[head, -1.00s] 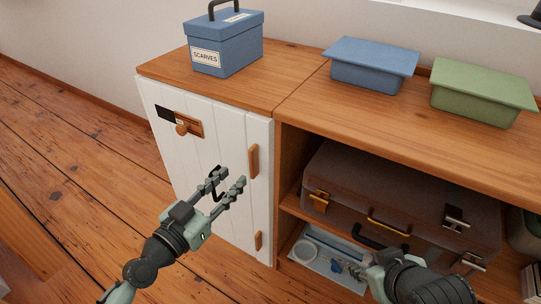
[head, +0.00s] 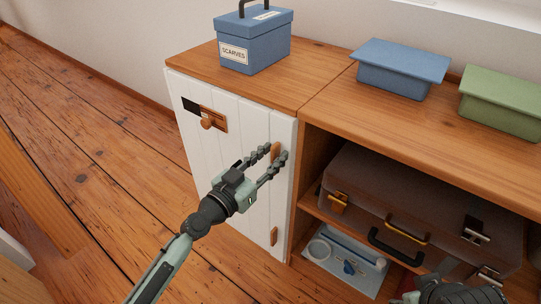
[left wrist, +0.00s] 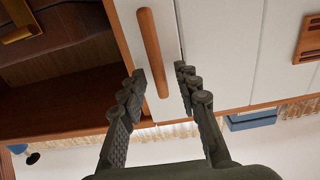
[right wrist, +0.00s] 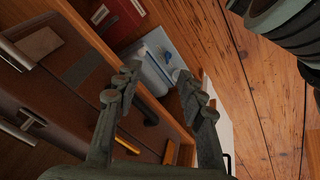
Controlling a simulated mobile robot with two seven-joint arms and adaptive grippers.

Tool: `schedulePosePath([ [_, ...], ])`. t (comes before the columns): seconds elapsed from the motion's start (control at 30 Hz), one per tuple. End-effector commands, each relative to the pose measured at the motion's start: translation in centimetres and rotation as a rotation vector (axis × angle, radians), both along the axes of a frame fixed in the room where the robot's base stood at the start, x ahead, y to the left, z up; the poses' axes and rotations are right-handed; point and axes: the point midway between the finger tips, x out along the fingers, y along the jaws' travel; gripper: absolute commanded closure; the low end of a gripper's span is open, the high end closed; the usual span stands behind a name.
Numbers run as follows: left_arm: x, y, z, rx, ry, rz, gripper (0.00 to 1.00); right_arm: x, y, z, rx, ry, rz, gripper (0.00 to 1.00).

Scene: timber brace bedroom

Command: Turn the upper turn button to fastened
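The upper turn button (head: 276,152) is a wooden bar standing nearly upright near the right edge of the white cupboard front. In the left wrist view the turn button (left wrist: 151,50) shows as a long, slightly tilted brown bar. My left gripper (head: 277,150) is open in front of it. In that view the fingertips lie on either side of one end of the bar; I cannot tell whether they touch it. The lower turn button (head: 274,236) is also upright, further down. My right gripper (right wrist: 158,82) is open and empty by the open shelves.
A blue scarves box (head: 254,42), a blue lidded box (head: 398,70) and a green one (head: 505,100) stand on top. A brown suitcase (head: 410,200) fills the open shelf.

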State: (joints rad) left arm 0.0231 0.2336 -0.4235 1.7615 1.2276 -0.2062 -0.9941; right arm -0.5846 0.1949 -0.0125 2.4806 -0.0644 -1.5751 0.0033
Motion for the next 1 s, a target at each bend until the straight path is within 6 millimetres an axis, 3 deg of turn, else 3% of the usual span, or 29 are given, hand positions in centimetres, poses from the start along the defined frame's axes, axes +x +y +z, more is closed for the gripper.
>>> schedulePosePath([
  [0.03,0.0,0.0,0.0,0.0,0.0,0.0,0.73,0.0,0.0,0.0,0.0,0.0,0.0,0.6],
  [0.27,0.0,0.0,0.0,0.0,0.0,0.0,1.0,0.0,0.0,0.0,0.0,0.0,0.0,0.6],
  [0.77,0.1,0.2,-0.1,-0.05,0.036,0.0,1.0,0.7,0.3,0.0,0.007,-0.029,0.011,0.6],
  [1.0,0.3,0.5,-0.1,-0.18,0.131,0.0,1.0,2.8,2.0,0.4,0.038,-0.125,0.05,0.6],
])
